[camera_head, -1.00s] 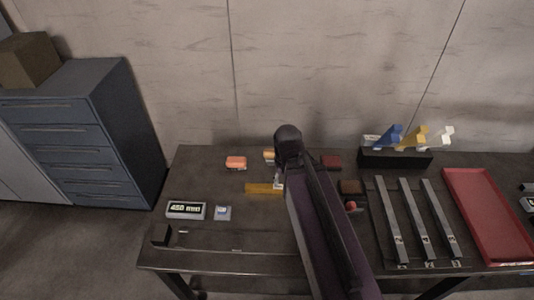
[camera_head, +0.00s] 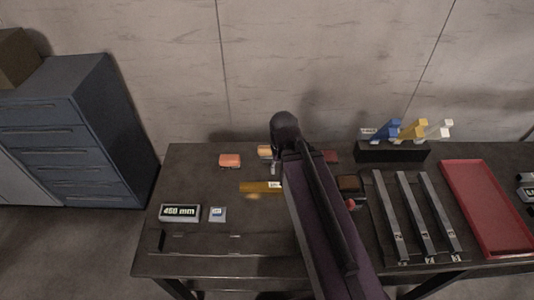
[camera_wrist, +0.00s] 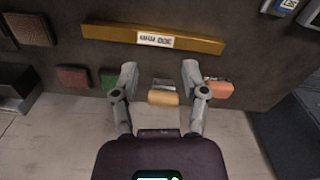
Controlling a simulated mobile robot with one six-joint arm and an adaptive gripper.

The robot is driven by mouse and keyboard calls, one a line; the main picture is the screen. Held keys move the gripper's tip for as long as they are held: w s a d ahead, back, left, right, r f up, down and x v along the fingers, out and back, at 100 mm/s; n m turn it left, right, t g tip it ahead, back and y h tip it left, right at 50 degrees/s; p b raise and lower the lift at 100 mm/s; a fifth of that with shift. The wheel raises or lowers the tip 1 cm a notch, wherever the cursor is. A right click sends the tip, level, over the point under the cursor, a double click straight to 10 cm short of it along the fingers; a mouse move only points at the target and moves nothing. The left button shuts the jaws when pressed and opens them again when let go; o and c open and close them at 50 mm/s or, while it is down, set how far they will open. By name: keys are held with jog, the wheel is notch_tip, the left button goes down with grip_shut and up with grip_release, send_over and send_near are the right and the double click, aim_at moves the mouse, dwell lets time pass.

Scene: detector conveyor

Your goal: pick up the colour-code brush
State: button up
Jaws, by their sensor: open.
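A small piece with a tan block end (camera_wrist: 163,98) and a grey flat end (camera_wrist: 164,85) lies on the dark table in the wrist view. It looks like the brush, though no label on it can be read. In the head view its tan end (camera_head: 264,151) shows just left of my wrist. My gripper (camera_wrist: 159,74) is open, with one finger on each side of the piece and visible gaps between. Nothing is held. I cannot tell how high the fingertips are above the table. In the head view my arm hides part of this area.
A yellow bar (camera_wrist: 150,39) labelled 300 mm lies close by. An orange block (camera_wrist: 219,88), a green block (camera_wrist: 108,79) and a red block (camera_wrist: 73,76) flank the fingers. A black rack (camera_head: 393,151) with blue, yellow and white pieces and a red tray (camera_head: 487,208) stand right.

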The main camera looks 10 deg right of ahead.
jog(key=o, duration=0.4)
jog(key=shift+w, duration=0.15)
jog(key=shift+o, duration=0.2)
jog(key=n+b, duration=0.3)
jog(key=n, duration=1.2)
send_over(268, 154)
jog(key=f, duration=0.2)
jog(key=shift+w+f, duration=0.2)
jog(key=shift+f, duration=0.1)
jog(key=shift+w+n, duration=0.4)
jog(key=shift+w, duration=0.1)
jog(key=shift+f, duration=0.1)
notch_tip(268, 154, down, 8)
jog(key=b, duration=0.8)
jog(key=shift+f, duration=0.25)
jog(key=shift+d+f+b, duration=0.1)
jog(key=shift+f+b, duration=2.5)
jog(key=shift+b, duration=0.15)
